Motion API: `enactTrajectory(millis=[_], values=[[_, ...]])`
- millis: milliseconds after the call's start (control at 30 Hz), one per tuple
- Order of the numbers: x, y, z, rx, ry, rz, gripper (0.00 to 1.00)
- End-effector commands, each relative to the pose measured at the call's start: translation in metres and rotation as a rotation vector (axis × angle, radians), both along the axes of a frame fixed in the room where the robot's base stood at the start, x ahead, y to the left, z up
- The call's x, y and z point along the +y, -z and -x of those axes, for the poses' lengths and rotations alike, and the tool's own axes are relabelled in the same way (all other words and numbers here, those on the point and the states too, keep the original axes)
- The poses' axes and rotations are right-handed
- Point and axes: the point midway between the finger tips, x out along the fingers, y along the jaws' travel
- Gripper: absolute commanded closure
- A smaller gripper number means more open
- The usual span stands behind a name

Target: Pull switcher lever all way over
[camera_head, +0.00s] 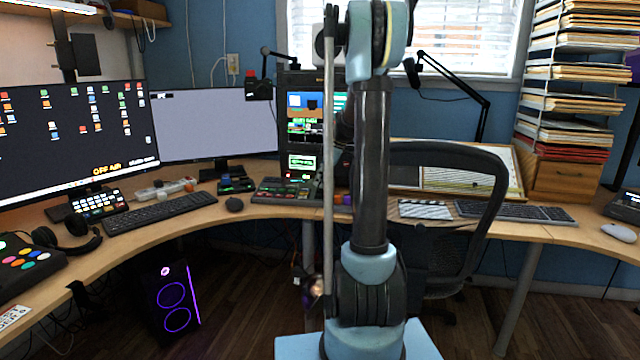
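A switcher panel (287,190) with rows of coloured buttons lies on the desk at the middle, just left of my arm. Its right end is partly hidden behind my arm, and I cannot make out its lever or how the lever stands. A smaller dark button unit (236,184) sits on the desk to its left. My arm rises upright through the middle of the view. My gripper cannot be made out; dark parts behind the arm near the switcher are too covered to tell.
A black chair (490,215) stands right behind my arm. A computer tower (172,298) is under the desk. Paper trays (570,80) stand at right.

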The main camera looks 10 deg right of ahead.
Motion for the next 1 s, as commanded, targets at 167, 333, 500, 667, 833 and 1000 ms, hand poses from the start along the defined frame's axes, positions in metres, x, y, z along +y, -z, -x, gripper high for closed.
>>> enactTrajectory(millis=[167, 333, 500, 667, 833, 1000], values=[[0.0037, 0.01, -0.0023, 0.0, 0.0, 0.0, 0.64], [0.0043, 0.0113, -0.0027, 0.0, 0.0, 0.0, 0.64], [0.0042, 0.0112, -0.0025, 0.0, 0.0, 0.0, 0.73], [0.0042, 0.0111, -0.0023, 0.0, 0.0, 0.0, 1.0], [0.0046, 0.0112, -0.0018, 0.002, -0.001, 0.0, 1.0], [0.0113, 0.0107, -0.0027, 0.016, -0.01, -0.005, 1.0]])
